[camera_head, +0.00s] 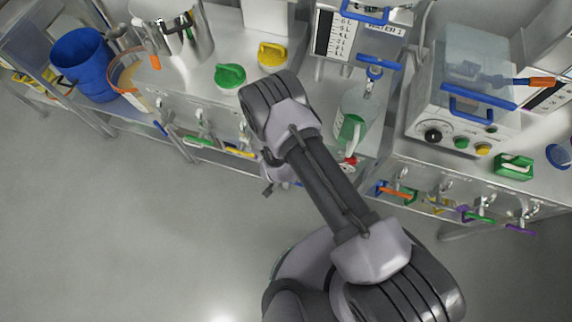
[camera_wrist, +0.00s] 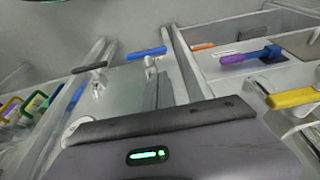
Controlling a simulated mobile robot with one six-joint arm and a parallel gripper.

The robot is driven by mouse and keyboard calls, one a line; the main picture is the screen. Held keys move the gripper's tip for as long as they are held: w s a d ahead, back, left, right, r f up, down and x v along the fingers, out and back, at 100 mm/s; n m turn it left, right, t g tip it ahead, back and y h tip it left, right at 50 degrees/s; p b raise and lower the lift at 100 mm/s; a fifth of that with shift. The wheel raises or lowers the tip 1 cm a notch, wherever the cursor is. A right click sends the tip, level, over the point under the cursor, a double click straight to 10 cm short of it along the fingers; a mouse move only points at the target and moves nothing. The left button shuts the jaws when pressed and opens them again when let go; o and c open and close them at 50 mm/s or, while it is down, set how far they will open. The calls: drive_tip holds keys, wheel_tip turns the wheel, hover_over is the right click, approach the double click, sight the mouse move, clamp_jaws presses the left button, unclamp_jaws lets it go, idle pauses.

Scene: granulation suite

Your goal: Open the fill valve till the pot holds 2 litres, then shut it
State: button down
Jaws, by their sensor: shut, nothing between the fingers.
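A white tank (camera_head: 360,35) marked WATER 1 with a litre scale stands at the back of the bench. A tap with a blue lever handle (camera_head: 380,62) sticks out at its lower front. A clear vessel with a green handle (camera_head: 352,128) stands on the bench below that tap; I cannot make out its liquid level. My gripper (camera_head: 268,188) is mostly hidden by my arm, low at the bench's front edge, left of the vessel and apart from the tap. It is shut and empty. The wrist view shows a blue lever (camera_wrist: 146,53), which I cannot match surely to the tap.
A steel pot (camera_head: 190,38) and blue bucket (camera_head: 84,62) stand at the left. Green (camera_head: 230,76) and yellow (camera_head: 271,55) scoop-like items lie on the bench. A control box with knobs (camera_head: 455,130) stands right of the vessel. The floor in front is clear.

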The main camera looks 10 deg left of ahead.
drive_tip(key=s+b+x, duration=0.1)
drive_tip(key=b+x, duration=0.5)
drive_tip(key=x, duration=0.7)
drive_tip(key=shift+s, duration=0.15)
drive_tip(key=shift+s+d+f, duration=0.1)
drive_tip(key=shift+f, duration=0.05)
drive_tip(key=shift+f, duration=0.1)
